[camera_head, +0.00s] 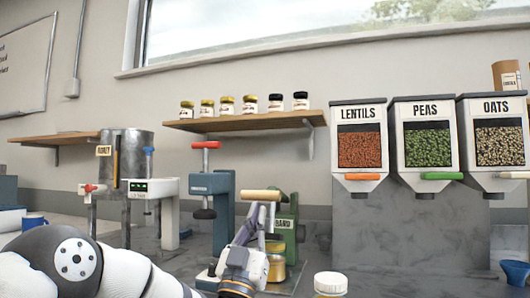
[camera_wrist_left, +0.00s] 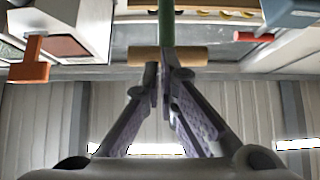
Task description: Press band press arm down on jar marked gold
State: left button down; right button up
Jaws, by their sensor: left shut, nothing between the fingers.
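The green band press (camera_head: 288,232), labelled BAND, stands on the counter. Its arm ends in a pale wooden crossbar handle (camera_head: 260,195), which also shows in the left wrist view (camera_wrist_left: 190,56). A jar with gold-coloured contents or lid (camera_head: 277,267) stands at the press, partly hidden by my gripper; any gold marking is not readable. My left gripper (camera_head: 262,208) is shut and empty, its fingertips (camera_wrist_left: 161,72) close to the handle, just below it in the head view. I cannot tell whether they touch it. My right gripper is not in view.
A blue press (camera_head: 208,185) with a red handle stands just left. A white-lidded jar (camera_head: 330,284) stands at the front. Dispensers for lentils (camera_head: 358,148), peas and oats are at the right. A honey tank (camera_head: 130,160) stands left; a shelf (camera_head: 240,122) holds several jars.

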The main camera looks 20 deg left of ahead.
pick_arm(q)
jog(key=shift+w+f, duration=0.35)
jog(key=shift+f, duration=0.4)
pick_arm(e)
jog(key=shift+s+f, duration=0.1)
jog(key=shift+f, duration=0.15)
pick_arm(q)
jog(key=shift+r, duration=0.1)
dwell(0.5)
notch_tip(320, 180, up, 5)
jog(key=p, duration=0.2)
jog(key=s+r+v, duration=0.1)
jog(key=v, duration=0.9)
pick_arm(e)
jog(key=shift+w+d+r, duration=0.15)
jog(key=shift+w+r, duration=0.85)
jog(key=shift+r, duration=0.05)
